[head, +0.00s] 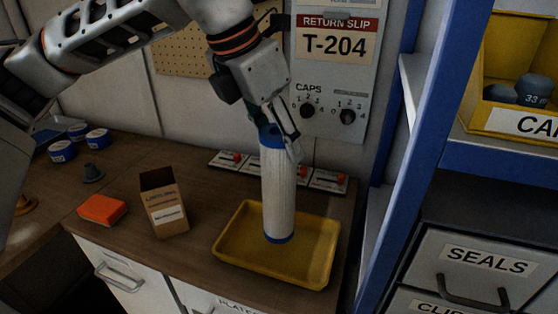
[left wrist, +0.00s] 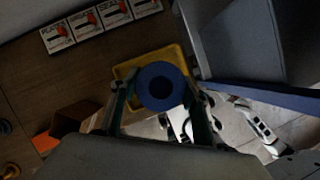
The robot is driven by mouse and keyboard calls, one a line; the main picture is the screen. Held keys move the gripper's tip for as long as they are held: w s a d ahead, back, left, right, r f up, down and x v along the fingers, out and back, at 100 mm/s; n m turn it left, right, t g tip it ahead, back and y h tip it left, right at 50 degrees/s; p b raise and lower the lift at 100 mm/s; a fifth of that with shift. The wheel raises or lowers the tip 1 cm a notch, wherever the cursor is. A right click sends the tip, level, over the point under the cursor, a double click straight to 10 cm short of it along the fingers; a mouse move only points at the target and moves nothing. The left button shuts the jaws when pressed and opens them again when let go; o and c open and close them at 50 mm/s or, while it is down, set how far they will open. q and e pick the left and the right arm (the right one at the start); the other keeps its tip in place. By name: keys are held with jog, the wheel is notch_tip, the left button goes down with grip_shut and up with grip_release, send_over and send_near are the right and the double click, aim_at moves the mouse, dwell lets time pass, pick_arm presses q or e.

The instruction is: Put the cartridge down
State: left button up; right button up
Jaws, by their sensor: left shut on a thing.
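The cartridge (head: 279,192) is a white pleated cylinder with blue end caps. It stands upright over the yellow tray (head: 228,232) in the head view; I cannot tell whether its lower cap touches the tray floor. My left gripper (head: 278,132) is shut on its upper end. In the left wrist view I look down on the blue top cap (left wrist: 147,90) with its dark central hole, between the two fingers (left wrist: 160,105). The yellow tray (left wrist: 178,54) shows partly behind the cap.
A cardboard box (head: 165,207) and an orange block (head: 102,210) stand left of the tray. Several cards with red switches (head: 328,180) lie behind it. A panel with knobs (head: 335,75) is on the wall. A blue shelf post (head: 415,140) rises close on the right.

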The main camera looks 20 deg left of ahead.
aim_at(279, 161)
pick_arm(q)
jog(key=shift+f, duration=2.2)
jog(key=shift+f, duration=0.15)
jog(key=o, duration=1.7)
jog(key=shift+c, duration=0.2)
